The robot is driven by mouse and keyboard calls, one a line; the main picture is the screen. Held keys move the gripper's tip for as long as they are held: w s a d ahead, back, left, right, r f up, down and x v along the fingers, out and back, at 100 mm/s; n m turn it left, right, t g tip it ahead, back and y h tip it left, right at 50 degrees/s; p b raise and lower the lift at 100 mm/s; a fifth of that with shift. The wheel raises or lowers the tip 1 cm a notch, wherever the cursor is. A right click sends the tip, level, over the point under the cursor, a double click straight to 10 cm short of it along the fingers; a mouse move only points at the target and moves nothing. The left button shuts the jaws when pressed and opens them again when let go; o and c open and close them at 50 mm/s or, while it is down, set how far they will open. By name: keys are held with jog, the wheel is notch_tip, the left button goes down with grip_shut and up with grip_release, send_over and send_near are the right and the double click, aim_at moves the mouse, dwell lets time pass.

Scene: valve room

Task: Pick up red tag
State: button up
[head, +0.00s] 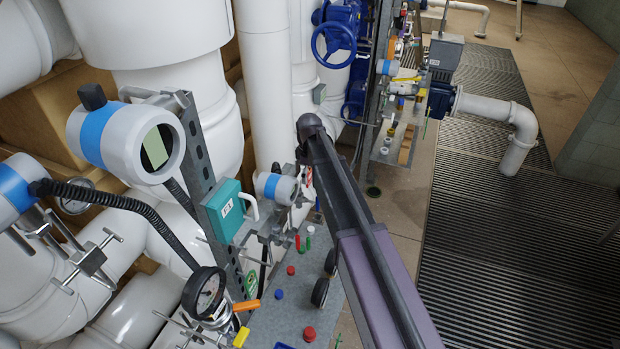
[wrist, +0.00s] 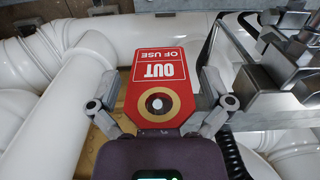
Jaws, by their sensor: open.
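The red tag (wrist: 158,86) shows in the wrist view, with white "OUT OF USE" lettering upside down and a ringed round hole near its lower end. My gripper (wrist: 164,108) is open, with one finger on each side of the tag's lower part. The fingers look very close to the tag's edges; I cannot tell whether they touch it. The tag's lowest edge meets or passes behind my gripper's body. In the head view my gripper is not clearly visible, and I cannot make out the tag with certainty.
In the wrist view, white pipes (wrist: 55,115) lie left and behind, and metal clamp fittings (wrist: 280,75) stand close on the right. In the head view, gauges, a teal box (head: 222,210) and a grey plate (head: 290,305) with small coloured parts crowd the area. Grating floor (head: 500,230) is open at right.

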dwell(0.5)
jog(key=c, duration=0.7)
jog(key=shift+r, duration=0.15)
jog(key=shift+r+p, duration=0.3)
jog(key=shift+p, duration=0.15)
jog(key=s+d, duration=0.2)
jog(key=d, duration=0.3)
jog(key=s+d, duration=0.2)
jog(key=d, duration=0.4)
jog(key=s+d, duration=0.3)
jog(key=d, duration=0.2)
jog(key=shift+d+f, duration=0.15)
jog(key=shift+d, duration=0.2)
